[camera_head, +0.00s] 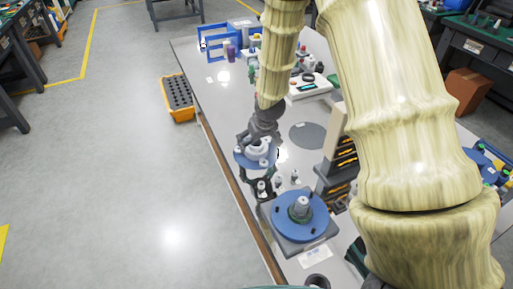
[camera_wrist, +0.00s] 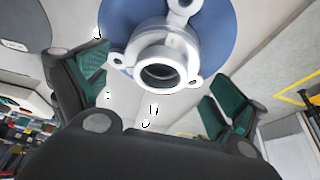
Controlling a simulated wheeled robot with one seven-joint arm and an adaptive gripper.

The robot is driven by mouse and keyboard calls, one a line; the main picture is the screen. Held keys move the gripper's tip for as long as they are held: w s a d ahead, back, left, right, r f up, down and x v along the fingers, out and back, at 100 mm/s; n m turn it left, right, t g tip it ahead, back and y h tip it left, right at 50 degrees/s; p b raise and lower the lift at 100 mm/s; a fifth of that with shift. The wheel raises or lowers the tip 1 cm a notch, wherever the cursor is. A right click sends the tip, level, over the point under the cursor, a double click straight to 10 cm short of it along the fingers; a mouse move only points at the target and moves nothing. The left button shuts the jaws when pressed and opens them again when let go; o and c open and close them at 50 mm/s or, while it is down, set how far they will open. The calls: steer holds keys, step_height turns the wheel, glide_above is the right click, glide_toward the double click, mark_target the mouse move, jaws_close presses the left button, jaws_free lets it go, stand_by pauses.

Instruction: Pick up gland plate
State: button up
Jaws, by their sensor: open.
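The gland plate, a pale grey-white ring with a raised hub, a round bore and small bolt lugs, shows in the wrist view (camera_wrist: 158,53). It lies against a blue disc (camera_wrist: 218,32). In the head view the pale plate (camera_head: 257,147) and blue disc (camera_head: 241,159) are at the table's left edge, partly covered by my arm's end. My gripper is open in the wrist view (camera_wrist: 156,86), with green-padded fingers spread on either side of the plate. No finger visibly touches it. In the head view my gripper's dark body (camera_head: 264,127) is right at the plate; its fingertips are unclear.
A grey block with a blue disc and central shaft (camera_head: 300,207) stands nearer. A dark rack with orange parts (camera_head: 339,165) and a flat grey disc (camera_head: 307,136) lie to the right.

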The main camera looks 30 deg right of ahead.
steer(key=shift+x, duration=1)
steer(key=shift+s, duration=0.15)
steer(key=c, duration=1.4)
